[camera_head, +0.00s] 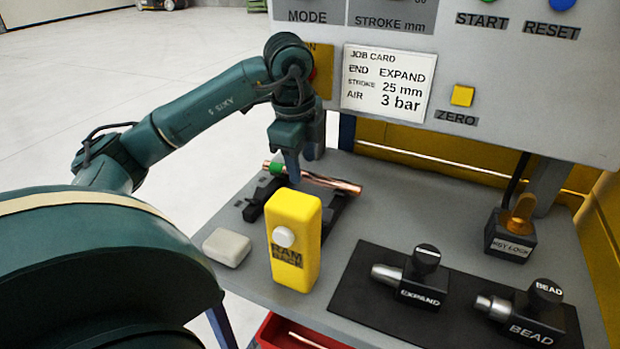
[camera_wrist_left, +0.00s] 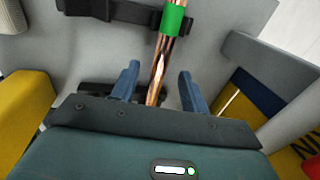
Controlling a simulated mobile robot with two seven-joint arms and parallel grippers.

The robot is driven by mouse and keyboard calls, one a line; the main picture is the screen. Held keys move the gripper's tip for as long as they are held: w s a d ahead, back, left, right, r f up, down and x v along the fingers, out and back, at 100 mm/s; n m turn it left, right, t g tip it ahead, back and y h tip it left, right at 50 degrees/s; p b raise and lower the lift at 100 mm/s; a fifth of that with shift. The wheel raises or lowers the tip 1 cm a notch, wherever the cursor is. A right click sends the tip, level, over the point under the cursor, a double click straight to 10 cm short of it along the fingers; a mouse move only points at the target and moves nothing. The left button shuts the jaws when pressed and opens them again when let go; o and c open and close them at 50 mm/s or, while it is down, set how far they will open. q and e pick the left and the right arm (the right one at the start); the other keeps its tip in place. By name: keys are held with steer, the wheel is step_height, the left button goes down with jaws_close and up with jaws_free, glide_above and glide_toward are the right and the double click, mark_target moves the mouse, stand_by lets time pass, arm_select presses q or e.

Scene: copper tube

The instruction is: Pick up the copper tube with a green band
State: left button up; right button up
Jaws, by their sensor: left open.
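The copper tube (camera_head: 330,182) lies on a dark cradle (camera_head: 340,205) on the grey bench, with its green band (camera_head: 278,169) near its left end. In the left wrist view, the tube (camera_wrist_left: 160,62) runs up between the blue fingers, with the green band (camera_wrist_left: 174,18) beyond the fingertips. My left gripper (camera_head: 291,168) is over the tube just right of the band, pointing down. In the left wrist view my left gripper (camera_wrist_left: 158,72) is open, with one finger on each side of the tube and visible gaps. My right gripper is not in view.
A yellow RAM BACK box (camera_head: 293,240) stands close in front of the cradle. A pale block (camera_head: 227,247) lies to its left. A black mat (camera_head: 385,300) holds EXPAND (camera_head: 410,277) and BEAD (camera_head: 526,311) tools. The control panel (camera_head: 540,80) overhangs behind.

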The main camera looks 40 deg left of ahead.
arm_select(q)
step_height(320, 180, down, 2)
steer(key=shift+w+a+f, duration=0.1)
steer(key=shift+w, duration=0.05)
jaws_close()
stand_by(0.4)
